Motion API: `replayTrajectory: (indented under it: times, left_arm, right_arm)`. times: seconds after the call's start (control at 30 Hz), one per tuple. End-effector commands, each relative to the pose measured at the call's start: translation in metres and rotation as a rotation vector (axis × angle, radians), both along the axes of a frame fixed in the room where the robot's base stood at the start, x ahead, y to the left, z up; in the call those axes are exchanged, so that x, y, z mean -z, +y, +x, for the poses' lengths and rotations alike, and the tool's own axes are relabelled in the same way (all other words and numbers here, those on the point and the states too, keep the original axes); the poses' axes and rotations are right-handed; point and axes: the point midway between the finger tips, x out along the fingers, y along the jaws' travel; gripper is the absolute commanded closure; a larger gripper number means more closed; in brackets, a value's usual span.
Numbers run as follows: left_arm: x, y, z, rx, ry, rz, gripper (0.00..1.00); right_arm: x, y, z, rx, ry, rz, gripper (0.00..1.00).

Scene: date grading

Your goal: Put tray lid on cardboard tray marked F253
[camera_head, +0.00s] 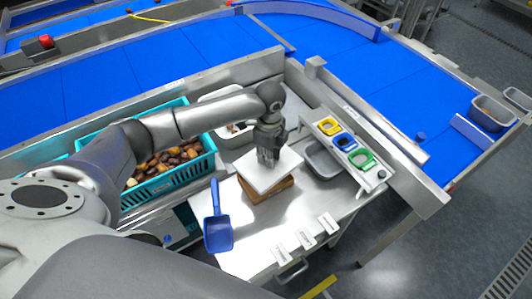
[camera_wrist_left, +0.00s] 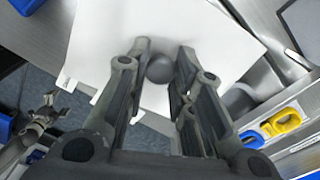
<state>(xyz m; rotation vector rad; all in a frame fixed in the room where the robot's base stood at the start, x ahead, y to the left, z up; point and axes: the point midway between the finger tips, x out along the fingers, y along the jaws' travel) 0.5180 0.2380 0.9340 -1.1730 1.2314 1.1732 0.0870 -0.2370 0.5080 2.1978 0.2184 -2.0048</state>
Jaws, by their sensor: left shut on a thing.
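The tray lid (camera_head: 252,178) is a flat white square with a round dark knob (camera_wrist_left: 159,69). My left gripper (camera_head: 268,158) is shut on the lid by this knob, which sits between its fingers in the left wrist view (camera_wrist_left: 160,75). The brown cardboard tray (camera_head: 268,194) is under the lid on the metal table, mostly hidden by it. The lid is over the tray; I cannot tell whether they touch. No F253 marking is readable. A dark jointed part that looks like my right gripper (camera_wrist_left: 42,118) shows small at the left wrist view's left edge; its jaw state is unclear.
A blue scoop (camera_head: 217,232) lies left of the tray. Several white label cards (camera_head: 305,239) line the table's front edge. A grey bin (camera_head: 324,163) and a panel with yellow, blue and green rings (camera_head: 328,127) are to the right. A teal crate (camera_head: 165,187) holds dates.

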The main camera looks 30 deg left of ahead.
Motion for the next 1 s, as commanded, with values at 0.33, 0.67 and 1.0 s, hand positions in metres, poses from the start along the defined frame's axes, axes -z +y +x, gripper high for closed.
replayTrajectory:
  times: [0.33,0.67,1.0]
  left_arm:
    - [0.018,0.012,0.004,0.177,0.0,0.0,0.95]
    - [0.036,0.012,0.004,0.18,0.0,0.0,0.95]
    - [0.067,0.012,0.003,0.179,0.0,0.0,0.95]
  right_arm:
    - [-0.004,0.0,-0.001,0.001,0.002,0.0,0.02]
    - [0.016,0.0,-0.001,0.001,0.002,0.0,0.02]
    - [0.05,0.002,-0.001,0.002,0.002,0.003,0.02]
